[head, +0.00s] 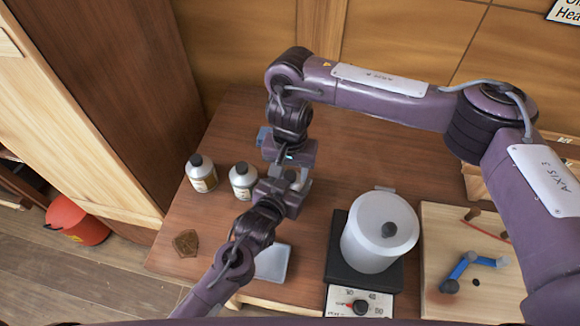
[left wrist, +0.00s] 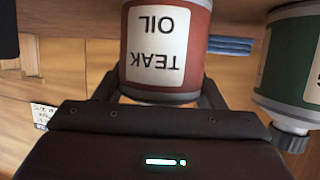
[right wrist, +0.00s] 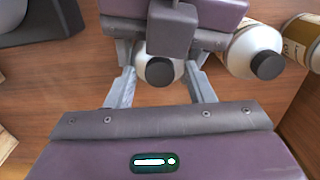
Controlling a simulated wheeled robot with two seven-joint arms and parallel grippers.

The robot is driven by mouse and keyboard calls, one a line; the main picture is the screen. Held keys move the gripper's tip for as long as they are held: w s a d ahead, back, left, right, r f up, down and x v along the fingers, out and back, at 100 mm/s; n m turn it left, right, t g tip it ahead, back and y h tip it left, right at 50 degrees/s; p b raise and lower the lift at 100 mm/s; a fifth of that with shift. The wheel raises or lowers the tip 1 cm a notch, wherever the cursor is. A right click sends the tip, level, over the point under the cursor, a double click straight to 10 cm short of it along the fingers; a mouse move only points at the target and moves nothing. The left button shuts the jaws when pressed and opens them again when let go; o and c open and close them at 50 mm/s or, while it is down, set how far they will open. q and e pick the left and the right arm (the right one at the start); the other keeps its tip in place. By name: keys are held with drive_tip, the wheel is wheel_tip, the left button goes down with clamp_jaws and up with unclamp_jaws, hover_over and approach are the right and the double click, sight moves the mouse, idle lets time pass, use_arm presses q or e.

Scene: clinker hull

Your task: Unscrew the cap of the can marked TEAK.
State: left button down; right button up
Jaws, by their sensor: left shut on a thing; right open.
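The TEAK can (left wrist: 165,50) is red with a white label reading TEAK OIL, upside down in the left wrist view. My left gripper (left wrist: 160,95) is shut around its sides. In the right wrist view its black cap (right wrist: 160,71) and pale top show between the open fingers of my right gripper (right wrist: 161,80); I cannot tell whether they touch the cap. In the head view the can (head: 297,178) is mostly hidden by the left gripper (head: 283,190) and the right gripper (head: 288,157).
Two other capped cans, one with a gold label (head: 203,184) and one white-labelled (head: 243,190), stand left of the grippers. A lidded pot (head: 370,245) sits on a hot plate (head: 337,262) at right. A blue-grey tray (head: 273,263) and brown badge (head: 186,243) lie in front.

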drive_tip(key=c, duration=1)
drive_tip(key=n, duration=0.3)
drive_tip(key=o, duration=1.1)
drive_tip(key=shift+c, duration=0.2)
drive_tip(key=shift+r, duration=0.15)
